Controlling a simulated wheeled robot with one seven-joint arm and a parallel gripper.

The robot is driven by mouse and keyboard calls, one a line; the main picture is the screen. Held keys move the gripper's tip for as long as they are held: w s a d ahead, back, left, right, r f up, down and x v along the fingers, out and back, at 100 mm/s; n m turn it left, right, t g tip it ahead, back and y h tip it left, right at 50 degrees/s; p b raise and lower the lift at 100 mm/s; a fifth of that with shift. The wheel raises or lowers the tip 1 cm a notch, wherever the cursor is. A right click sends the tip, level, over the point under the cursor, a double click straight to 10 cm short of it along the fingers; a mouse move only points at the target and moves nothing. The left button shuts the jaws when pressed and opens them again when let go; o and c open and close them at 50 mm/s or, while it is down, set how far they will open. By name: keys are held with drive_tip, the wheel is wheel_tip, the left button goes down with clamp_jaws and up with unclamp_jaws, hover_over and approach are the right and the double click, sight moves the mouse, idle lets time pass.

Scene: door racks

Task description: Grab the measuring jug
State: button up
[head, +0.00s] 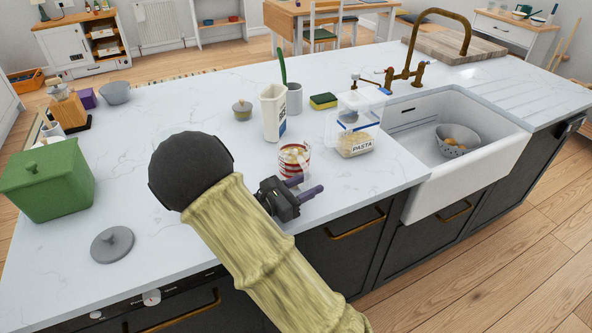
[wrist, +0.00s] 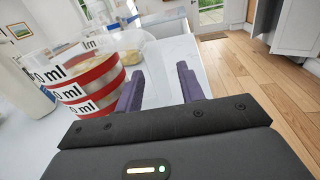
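The measuring jug (head: 293,160) is a small cup with red and white bands, upright on the white counter near its front edge. My gripper (head: 309,186) is in front of the jug, over the counter's front edge. My arm does not hide the jug in the head view.
A clear box labelled pasta (head: 356,142) stands right of the jug. A white carton (head: 273,112) and a grey cup (head: 293,99) stand behind it. A sink (head: 480,135) is at the right. A green box (head: 47,180) and grey lid (head: 112,244) are at the left.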

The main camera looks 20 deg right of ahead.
sight(308, 168)
drive_tip(key=shift+d, duration=0.15)
clamp_jaws()
wheel_tip(308, 168, up, 10)
drive_tip(key=shift+r+p, duration=0.1)
drive_tip(key=shift+p, duration=0.3)
idle(0.3)
idle(0.5)
